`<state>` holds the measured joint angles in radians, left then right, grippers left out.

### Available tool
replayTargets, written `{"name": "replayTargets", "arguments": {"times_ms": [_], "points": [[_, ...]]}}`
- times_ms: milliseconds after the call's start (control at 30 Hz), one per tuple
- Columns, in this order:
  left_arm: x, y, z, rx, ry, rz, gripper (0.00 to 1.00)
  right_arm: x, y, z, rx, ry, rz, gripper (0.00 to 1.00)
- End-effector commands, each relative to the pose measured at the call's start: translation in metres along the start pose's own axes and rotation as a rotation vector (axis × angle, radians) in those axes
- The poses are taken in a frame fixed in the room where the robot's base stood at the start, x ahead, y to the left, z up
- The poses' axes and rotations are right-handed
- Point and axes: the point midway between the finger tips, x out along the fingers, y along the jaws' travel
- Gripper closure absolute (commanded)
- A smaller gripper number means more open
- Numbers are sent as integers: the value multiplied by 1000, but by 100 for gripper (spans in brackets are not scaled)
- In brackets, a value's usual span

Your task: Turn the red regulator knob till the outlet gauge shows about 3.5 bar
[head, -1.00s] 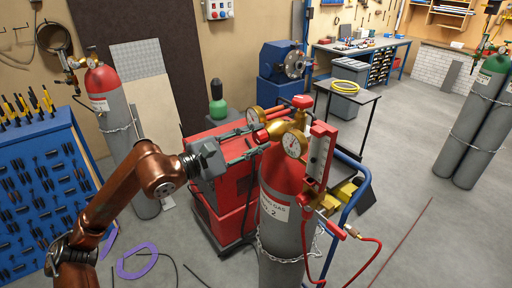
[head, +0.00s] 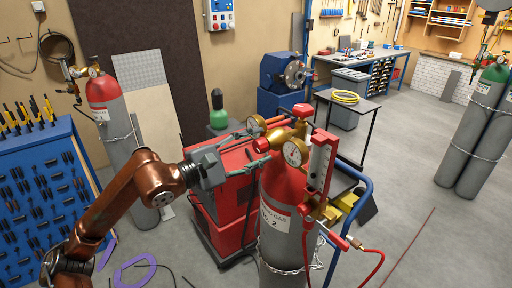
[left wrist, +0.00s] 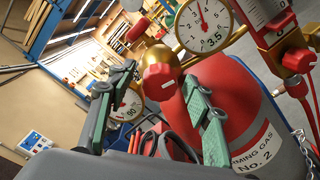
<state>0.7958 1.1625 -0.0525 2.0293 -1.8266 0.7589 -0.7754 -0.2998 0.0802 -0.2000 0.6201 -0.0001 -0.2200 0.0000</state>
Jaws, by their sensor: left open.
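The red regulator knob (head: 262,146) is on the brass regulator atop the red-shouldered gas cylinder (head: 283,185). It also shows in the left wrist view (left wrist: 160,82), with a white mark on its face. My left gripper (head: 254,148) is open, its fingers pointing at the knob. In the left wrist view the knob appears between the fingertips (left wrist: 160,76); I cannot tell whether they touch it. A white-faced gauge (head: 294,152) faces forward; in the wrist view its dial (left wrist: 203,24) bears "3.5" and a red needle pointing roughly up. A second gauge (head: 257,121) is behind, partly covered in the wrist view.
A flowmeter (head: 320,165) with a red hose stands right of the regulator. A red machine (head: 225,215) is under my left gripper. A blue trolley handle (head: 352,205) and chain (head: 285,266) are by the cylinder. Open floor lies to the right.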

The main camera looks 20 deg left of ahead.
Motion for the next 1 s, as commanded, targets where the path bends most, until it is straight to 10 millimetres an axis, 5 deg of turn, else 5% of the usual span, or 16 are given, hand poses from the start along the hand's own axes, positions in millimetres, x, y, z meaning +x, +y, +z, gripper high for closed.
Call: {"name": "replayTargets", "arguments": {"times_ms": [367,1000], "points": [[-9,0,-1,-1,2,0,53,0,1,0,-1,0,1,41],[-106,-1,-1,-3,1,0,53,0,0,0,0,0,0,41]]}}
